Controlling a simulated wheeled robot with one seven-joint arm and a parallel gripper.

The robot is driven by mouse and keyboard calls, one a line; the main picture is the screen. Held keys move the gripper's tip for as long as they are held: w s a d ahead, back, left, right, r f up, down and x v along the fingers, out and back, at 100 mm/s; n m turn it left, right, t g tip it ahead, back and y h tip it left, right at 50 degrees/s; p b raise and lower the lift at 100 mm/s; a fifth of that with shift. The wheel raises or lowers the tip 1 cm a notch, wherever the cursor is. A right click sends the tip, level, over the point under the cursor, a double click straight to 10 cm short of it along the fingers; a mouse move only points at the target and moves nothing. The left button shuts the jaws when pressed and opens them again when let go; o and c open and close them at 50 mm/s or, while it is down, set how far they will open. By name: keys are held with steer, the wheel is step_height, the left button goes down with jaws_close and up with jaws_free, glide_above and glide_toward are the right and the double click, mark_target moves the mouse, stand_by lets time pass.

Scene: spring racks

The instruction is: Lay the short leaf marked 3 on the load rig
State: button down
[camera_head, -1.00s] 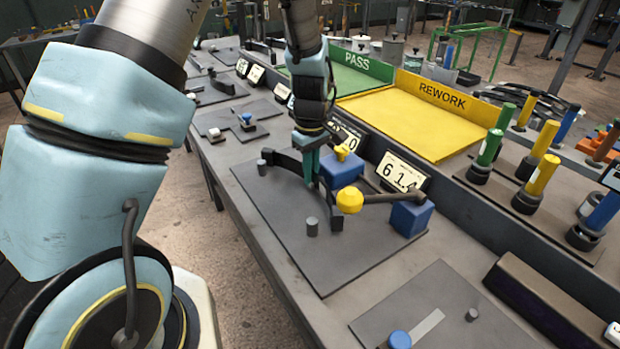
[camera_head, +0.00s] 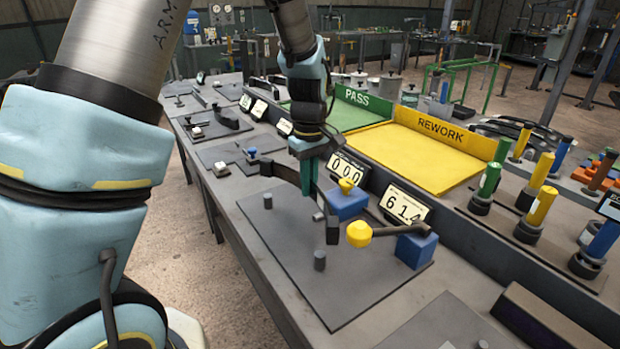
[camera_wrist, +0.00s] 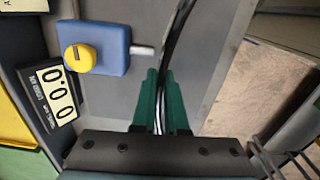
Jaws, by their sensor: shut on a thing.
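My gripper (camera_head: 308,190) is shut on a dark curved leaf (camera_head: 282,174), holding it near its middle. The leaf bows across the rig and appears a little above its grey plate (camera_head: 270,236). Its right end is near a yellow knob (camera_head: 359,234). In the wrist view the leaf (camera_wrist: 178,40) runs up from between the green fingers (camera_wrist: 160,105). No number can be read on it. On the plate stand short grey posts (camera_head: 320,258) and a blue block (camera_head: 347,204) with a yellow knob; it also shows in the wrist view (camera_wrist: 112,50).
A yellow REWORK tray (camera_head: 425,160) and green PASS tray (camera_head: 335,117) lie beyond. The plate's front is clear.

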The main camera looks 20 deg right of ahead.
steer(key=b, duration=0.4)
glide_above(307, 225)
steer(key=shift+w+d+f, duration=0.1)
steer(key=shift+d+f, duration=0.1)
steer(key=shift+f, duration=0.95)
steer(key=shift+d+f, duration=0.15)
steer(key=shift+f, duration=0.95)
steer(key=shift+f+b, duration=0.8)
steer(key=shift+f, duration=1.05)
steer(key=shift+p, duration=0.3)
steer(key=shift+a, duration=0.3)
steer(key=shift+f, duration=0.25)
steer(key=shift+c, duration=1.9)
jaws_free()
steer(key=shift+r, duration=0.1)
